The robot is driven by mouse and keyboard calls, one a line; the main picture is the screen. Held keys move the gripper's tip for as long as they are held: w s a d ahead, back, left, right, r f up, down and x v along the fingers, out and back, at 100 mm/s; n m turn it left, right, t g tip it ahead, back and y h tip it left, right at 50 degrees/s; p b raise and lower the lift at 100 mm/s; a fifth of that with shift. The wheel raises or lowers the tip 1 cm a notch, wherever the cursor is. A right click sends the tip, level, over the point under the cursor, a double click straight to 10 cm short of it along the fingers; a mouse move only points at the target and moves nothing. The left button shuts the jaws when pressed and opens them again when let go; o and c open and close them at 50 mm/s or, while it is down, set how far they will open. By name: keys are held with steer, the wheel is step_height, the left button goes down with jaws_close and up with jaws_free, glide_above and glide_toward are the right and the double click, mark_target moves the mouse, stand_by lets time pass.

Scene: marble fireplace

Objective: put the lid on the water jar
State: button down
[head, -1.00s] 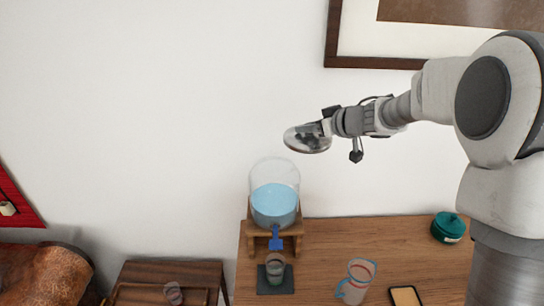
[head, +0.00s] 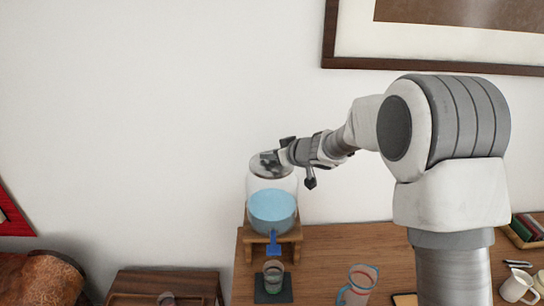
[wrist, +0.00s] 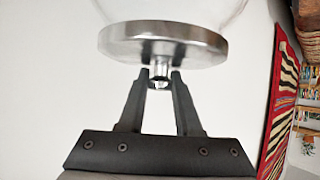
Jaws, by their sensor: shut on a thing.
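The water jar (head: 272,209) is clear glass, part filled with blue water. It stands upright on a wooden stand (head: 286,241) with a blue tap (head: 273,242) at its front. My gripper (head: 277,158) is shut on the lid (head: 258,170) just over the jar's mouth. In the wrist view, the two fingertips (wrist: 160,77) grip the small knob of the lid, a round shiny metal disc (wrist: 165,38). Clear glass shows beyond the disc. I cannot tell whether the lid touches the jar's rim, which it partly hides.
A glass (head: 273,272) stands on a dark coaster (head: 259,295) below the tap. The white wall is behind, with a framed picture (head: 440,66) above.

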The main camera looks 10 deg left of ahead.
steer(key=shift+f, duration=0.15)
steer(key=c, duration=0.6)
jaws_free()
steer(key=shift+s+d+r, duration=0.1)
steer(key=shift+d+r, duration=0.1)
steer(key=shift+r, duration=0.15)
steer(key=v, duration=1.1)
steer(key=shift+s+d+p, duration=0.2)
steer(key=shift+p, duration=0.15)
